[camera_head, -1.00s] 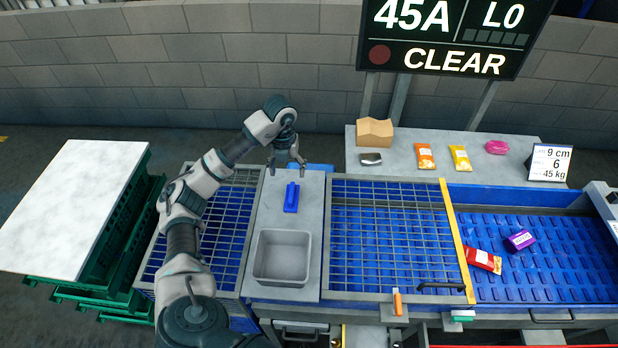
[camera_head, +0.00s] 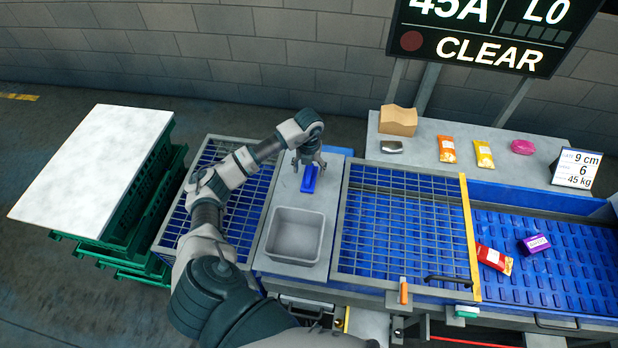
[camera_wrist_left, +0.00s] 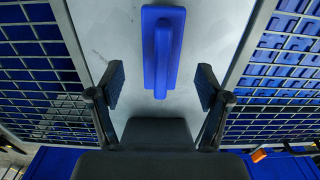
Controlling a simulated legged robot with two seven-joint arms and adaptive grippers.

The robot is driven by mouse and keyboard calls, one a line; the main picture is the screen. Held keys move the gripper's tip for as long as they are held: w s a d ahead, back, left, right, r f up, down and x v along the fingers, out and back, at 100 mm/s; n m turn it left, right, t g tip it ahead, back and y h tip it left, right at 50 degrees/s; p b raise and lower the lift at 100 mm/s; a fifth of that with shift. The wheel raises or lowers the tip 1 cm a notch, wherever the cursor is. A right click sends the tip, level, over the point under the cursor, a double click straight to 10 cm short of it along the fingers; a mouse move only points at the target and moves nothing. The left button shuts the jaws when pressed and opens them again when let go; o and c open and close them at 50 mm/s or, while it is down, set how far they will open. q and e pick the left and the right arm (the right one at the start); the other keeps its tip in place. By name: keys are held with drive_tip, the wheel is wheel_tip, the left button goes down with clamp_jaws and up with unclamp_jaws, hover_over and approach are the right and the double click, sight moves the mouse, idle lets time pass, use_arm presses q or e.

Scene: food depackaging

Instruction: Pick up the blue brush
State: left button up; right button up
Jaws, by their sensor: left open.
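The blue brush (camera_head: 308,180) lies on the grey counter strip (camera_head: 284,192), behind a grey basin. In the left wrist view the brush (camera_wrist_left: 163,50) shows a flat blue base with a raised handle along it, lying on the bare grey surface. My left gripper (camera_head: 308,167) is above the far end of the brush in the head view. In the left wrist view its two fingers (camera_wrist_left: 160,88) are spread wide, with the brush beyond and between them, touching neither. My right gripper is not in view.
The grey basin (camera_head: 294,236) stands in front of the brush. Metal grids over blue flank the strip, one left (camera_head: 240,193) and one right (camera_head: 395,225). Several packages lie to the right. A white-topped stack of green crates (camera_head: 95,160) stands at far left.

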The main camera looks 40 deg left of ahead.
sight(310, 172)
use_arm(q)
wheel_tip(310, 172, down, 4)
drive_tip(key=shift+d+r+p, duration=0.1)
drive_tip(key=shift+d+p, duration=0.05)
drive_tip(key=shift+p, duration=0.45)
drive_tip(key=shift+f, duration=0.55)
drive_tip(key=c, duration=1.3)
drive_tip(key=shift+w, duration=0.1)
wheel_tip(310, 172, up, 10)
drive_tip(key=shift+r+b, duration=0.1)
drive_tip(key=shift+b, duration=0.75)
